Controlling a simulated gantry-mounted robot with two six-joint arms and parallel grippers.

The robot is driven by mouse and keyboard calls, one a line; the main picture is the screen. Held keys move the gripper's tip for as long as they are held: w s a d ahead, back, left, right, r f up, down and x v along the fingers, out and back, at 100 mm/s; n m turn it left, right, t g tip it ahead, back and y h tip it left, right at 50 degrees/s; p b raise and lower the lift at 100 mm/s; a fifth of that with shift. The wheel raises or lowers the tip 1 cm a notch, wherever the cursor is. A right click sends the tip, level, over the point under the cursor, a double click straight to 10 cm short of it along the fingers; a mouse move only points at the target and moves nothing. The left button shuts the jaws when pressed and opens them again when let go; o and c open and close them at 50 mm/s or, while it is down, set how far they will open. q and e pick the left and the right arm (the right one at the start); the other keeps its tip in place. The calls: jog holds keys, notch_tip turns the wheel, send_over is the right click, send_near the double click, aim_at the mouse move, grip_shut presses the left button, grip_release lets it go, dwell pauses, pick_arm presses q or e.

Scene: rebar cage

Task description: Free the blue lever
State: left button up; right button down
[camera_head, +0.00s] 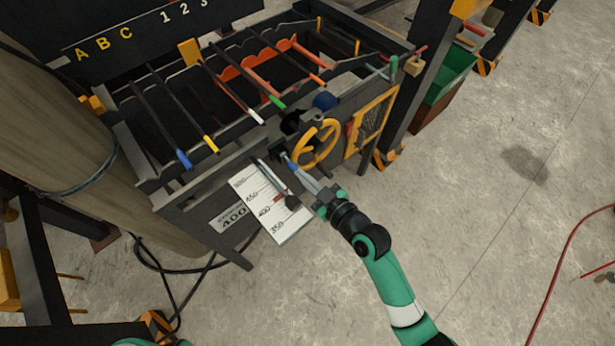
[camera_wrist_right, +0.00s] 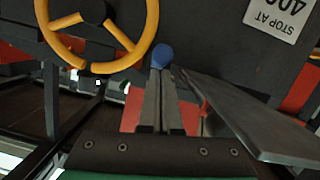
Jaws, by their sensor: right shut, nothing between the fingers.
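The blue lever's round knob (camera_wrist_right: 162,56) shows in the right wrist view, just beyond my right fingertips, between the yellow handwheel and the stop sign. My left gripper is not in view.
The yellow handwheel (camera_head: 317,144) stands close to my right fingers. A white scale board (camera_head: 268,205) and a "400" sign (camera_head: 234,216) are to the left. A rack of rods with coloured tips (camera_head: 184,160) lies behind.

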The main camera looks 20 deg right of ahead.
jog(key=shift+f, duration=0.1)
dwell(0.5)
notch_tip(320, 180, up, 5)
jog(key=s+p, duration=0.2)
jog(key=p, duration=0.3)
jog(key=s+d+f+b, duration=0.2)
jog(key=s+f, duration=0.2)
jog(key=s, duration=0.5)
jog(key=shift+s+d, duration=0.15)
jog(key=shift+s, duration=0.05)
